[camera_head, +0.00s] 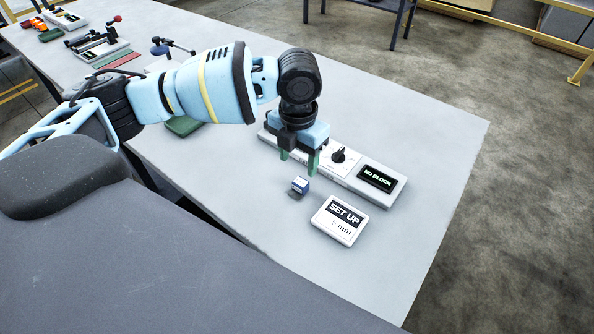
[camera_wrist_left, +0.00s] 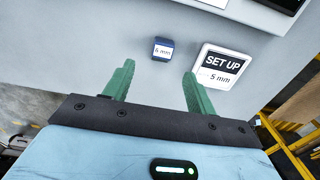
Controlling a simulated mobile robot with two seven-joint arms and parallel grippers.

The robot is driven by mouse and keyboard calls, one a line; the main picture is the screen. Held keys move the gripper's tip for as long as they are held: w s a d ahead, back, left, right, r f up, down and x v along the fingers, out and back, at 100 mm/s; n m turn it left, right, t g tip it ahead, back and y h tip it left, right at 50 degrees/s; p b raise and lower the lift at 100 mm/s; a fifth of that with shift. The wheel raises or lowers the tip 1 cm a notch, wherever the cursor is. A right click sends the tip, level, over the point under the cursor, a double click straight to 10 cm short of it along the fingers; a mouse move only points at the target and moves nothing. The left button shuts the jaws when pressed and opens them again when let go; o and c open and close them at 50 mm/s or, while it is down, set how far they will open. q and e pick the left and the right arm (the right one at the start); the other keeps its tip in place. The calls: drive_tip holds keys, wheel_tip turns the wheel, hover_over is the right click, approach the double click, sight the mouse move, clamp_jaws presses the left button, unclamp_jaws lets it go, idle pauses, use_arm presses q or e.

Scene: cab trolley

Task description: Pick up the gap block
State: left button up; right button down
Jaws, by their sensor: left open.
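The gap block, a small blue block with a white label (camera_head: 300,185), lies on the light grey table near its front edge. It also shows in the left wrist view (camera_wrist_left: 163,49), where the label seems to read "6 mm". My left gripper (camera_head: 299,162) is open and empty, with green fingers pointing down. It hangs above the table, just behind the block in the head view. In the wrist view the block lies beyond the fingertips, roughly in line with the gap between them. My right gripper is not in view.
A white card (camera_head: 339,220) reading "SET UP 5 mm" lies right of the block. Behind stands a long device with a black knob (camera_head: 339,155) and a display (camera_head: 377,179) reading "NO BLOCK". Tools and fixtures (camera_head: 98,45) lie at the far left. The table's right side is clear.

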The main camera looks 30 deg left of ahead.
sight(300, 183)
use_arm(q)
drive_tip(key=shift+s+f, duration=0.1)
drive_tip(key=shift+f, duration=0.15)
drive_tip(key=shift+w+d+f, duration=0.1)
drive_tip(key=shift+f, duration=1.7)
drive_tip(key=shift+w+d+f, duration=0.1)
drive_tip(key=shift+f, duration=1.65)
drive_tip(key=c, duration=1.1)
